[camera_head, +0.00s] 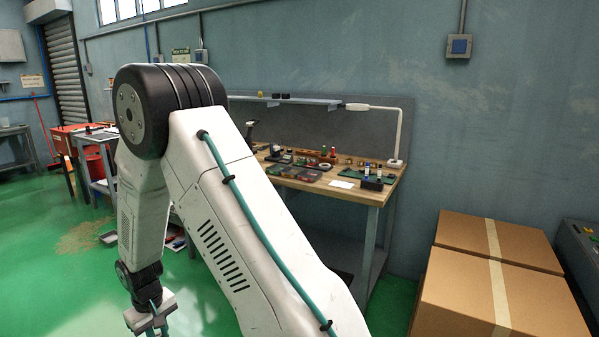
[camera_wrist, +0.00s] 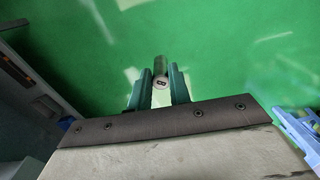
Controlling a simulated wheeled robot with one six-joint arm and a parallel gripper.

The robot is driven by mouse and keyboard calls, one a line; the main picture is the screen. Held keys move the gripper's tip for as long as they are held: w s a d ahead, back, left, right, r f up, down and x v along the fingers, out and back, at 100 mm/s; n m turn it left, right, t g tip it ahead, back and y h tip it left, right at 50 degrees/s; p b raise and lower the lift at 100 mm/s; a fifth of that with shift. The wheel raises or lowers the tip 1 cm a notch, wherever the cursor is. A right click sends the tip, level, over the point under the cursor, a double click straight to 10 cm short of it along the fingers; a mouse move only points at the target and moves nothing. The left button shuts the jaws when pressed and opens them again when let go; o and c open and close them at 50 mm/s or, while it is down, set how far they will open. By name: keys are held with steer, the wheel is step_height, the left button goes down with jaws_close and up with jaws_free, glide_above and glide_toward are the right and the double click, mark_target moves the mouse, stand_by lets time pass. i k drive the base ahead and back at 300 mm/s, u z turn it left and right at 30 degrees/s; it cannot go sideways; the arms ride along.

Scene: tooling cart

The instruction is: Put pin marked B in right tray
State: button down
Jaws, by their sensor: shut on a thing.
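My gripper (camera_wrist: 160,90) shows in the wrist view as two teal fingers, shut on a small grey cylindrical pin (camera_wrist: 160,66). The pin's round end face shows a dark mark, too small to read as a letter. Green floor lies behind the pin. In the head view my gripper (camera_head: 152,321) hangs low at the bottom left, pointing down, and the pin cannot be made out there. I cannot make out a right tray for certain in either view.
A wooden workbench (camera_head: 350,190) with several small items and a lamp stands at the back. A cart (camera_head: 103,187) with a dark top item stands at left. Cardboard boxes (camera_head: 460,290) fill the right. A bluish object (camera_wrist: 300,135) edges the wrist view. Green floor is open at left.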

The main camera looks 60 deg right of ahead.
mark_target(278, 169)
steer(key=z, duration=1.1)
steer(key=i, duration=0.1)
steer(key=z, duration=0.05)
